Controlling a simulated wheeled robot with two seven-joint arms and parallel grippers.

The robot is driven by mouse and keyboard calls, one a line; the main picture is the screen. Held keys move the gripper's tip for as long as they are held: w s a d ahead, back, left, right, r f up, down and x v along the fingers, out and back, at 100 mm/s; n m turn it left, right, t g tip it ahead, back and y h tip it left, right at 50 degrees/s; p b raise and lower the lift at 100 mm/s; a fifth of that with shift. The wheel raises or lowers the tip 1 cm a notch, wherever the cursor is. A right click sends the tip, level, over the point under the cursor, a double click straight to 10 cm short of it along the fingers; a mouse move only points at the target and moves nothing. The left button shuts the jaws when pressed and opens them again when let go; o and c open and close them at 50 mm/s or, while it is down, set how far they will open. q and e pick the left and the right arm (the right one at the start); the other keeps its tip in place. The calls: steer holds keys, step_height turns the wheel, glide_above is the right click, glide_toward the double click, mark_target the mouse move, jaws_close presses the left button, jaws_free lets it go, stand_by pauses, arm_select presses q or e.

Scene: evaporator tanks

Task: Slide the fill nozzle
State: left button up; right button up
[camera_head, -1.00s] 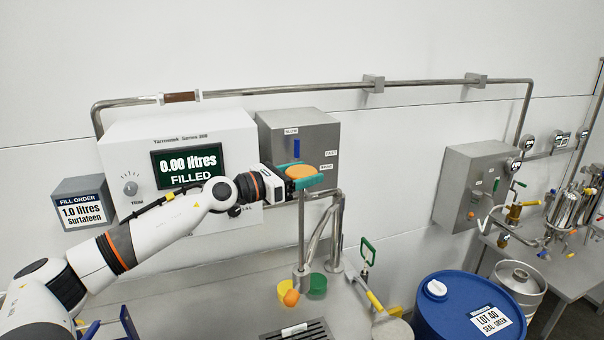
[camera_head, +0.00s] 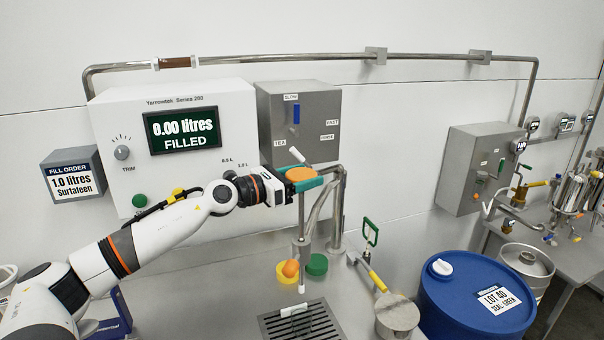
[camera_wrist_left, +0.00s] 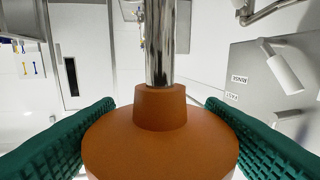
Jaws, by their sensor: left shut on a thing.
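My left gripper (camera_head: 301,179) has teal ridged fingers and is shut on an orange round knob (camera_head: 301,174). In the left wrist view the orange knob (camera_wrist_left: 160,145) sits between both fingers, with a shiny metal rod (camera_wrist_left: 160,45) rising from its collar. In the head view an upright metal rod (camera_head: 301,212) runs down from the knob to a steel fitting above the bench. A short white tip (camera_head: 301,289) shows below that fitting, above the bench near the drain grate. I cannot tell for certain which part is the fill nozzle. My right gripper is not in view.
A filler panel (camera_head: 130,130) reads 0.00 litres, FILLED. A grey box (camera_head: 325,130) with a blue slider stands beside it. Yellow (camera_head: 282,274) and green (camera_head: 317,265) round pieces sit by the fitting. A drain grate (camera_head: 320,325) and a blue drum (camera_head: 450,310) are nearby.

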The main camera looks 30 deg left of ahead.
arm_select(q)
step_height(320, 180, down, 6)
steer(key=b, duration=0.3)
steer(key=shift+f+b, duration=0.2)
steer(key=shift+b, duration=0.2)
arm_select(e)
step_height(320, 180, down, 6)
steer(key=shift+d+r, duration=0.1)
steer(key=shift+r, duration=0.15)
arm_select(q)
steer(key=o, duration=1.4)
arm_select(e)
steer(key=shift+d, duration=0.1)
arm_select(q)
steer(key=b+v, duration=0.6)
steer(key=v, duration=0.1)
steer(key=shift+b, duration=0.35)
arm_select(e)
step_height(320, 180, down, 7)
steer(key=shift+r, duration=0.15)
